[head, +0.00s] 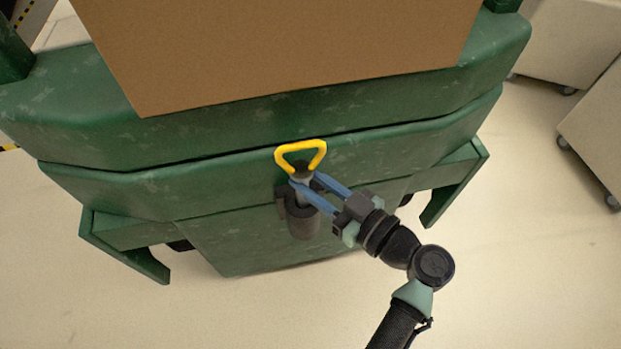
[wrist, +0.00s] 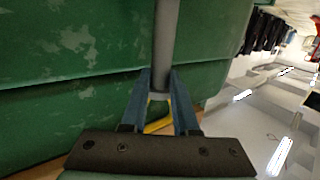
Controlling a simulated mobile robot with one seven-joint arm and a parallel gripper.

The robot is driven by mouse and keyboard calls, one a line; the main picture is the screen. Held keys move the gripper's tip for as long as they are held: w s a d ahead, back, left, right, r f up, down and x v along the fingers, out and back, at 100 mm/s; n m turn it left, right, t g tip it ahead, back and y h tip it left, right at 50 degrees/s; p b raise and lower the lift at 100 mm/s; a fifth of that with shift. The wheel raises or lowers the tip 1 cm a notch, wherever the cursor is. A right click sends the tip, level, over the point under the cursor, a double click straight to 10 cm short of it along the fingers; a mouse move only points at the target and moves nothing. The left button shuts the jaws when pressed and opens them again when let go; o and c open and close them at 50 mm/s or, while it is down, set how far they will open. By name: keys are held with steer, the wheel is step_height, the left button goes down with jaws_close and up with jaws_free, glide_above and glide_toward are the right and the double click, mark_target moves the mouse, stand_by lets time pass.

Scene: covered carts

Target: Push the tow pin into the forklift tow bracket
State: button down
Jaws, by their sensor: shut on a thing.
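The tow pin has a yellow triangular loop handle (head: 301,156) and a grey shaft. My gripper (head: 304,187) is shut on the shaft just below the handle, reaching in from the right. The dark grey tow bracket (head: 303,223) is on the back of the green forklift, directly below the pin. I cannot tell whether the pin's tip is inside the bracket, as a finger partly covers that spot. In the wrist view the fingers (wrist: 160,85) hold the grey pin shaft (wrist: 166,40), with part of the yellow handle behind them. The bracket is not clear there.
The green forklift body (head: 150,190) fills the middle, with a brown box-like panel (head: 270,50) above it. Side brackets stick out on the left (head: 125,250) and right (head: 450,190). Pale carts (head: 595,120) stand at the right. The floor in front is clear.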

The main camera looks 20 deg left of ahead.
mark_target(306, 205)
steer(key=shift+f+b, duration=4.15)
steer(key=shift+b, duration=0.3)
steer(key=c, duration=0.6)
jaws_free()
steer(key=shift+s+f, duration=0.1)
steer(key=shift+f, duration=0.15)
steer(key=p+v, duration=0.1)
steer(key=v, duration=1.2)
steer(key=shift+r, duration=0.2)
steer(key=shift+d, duration=0.1)
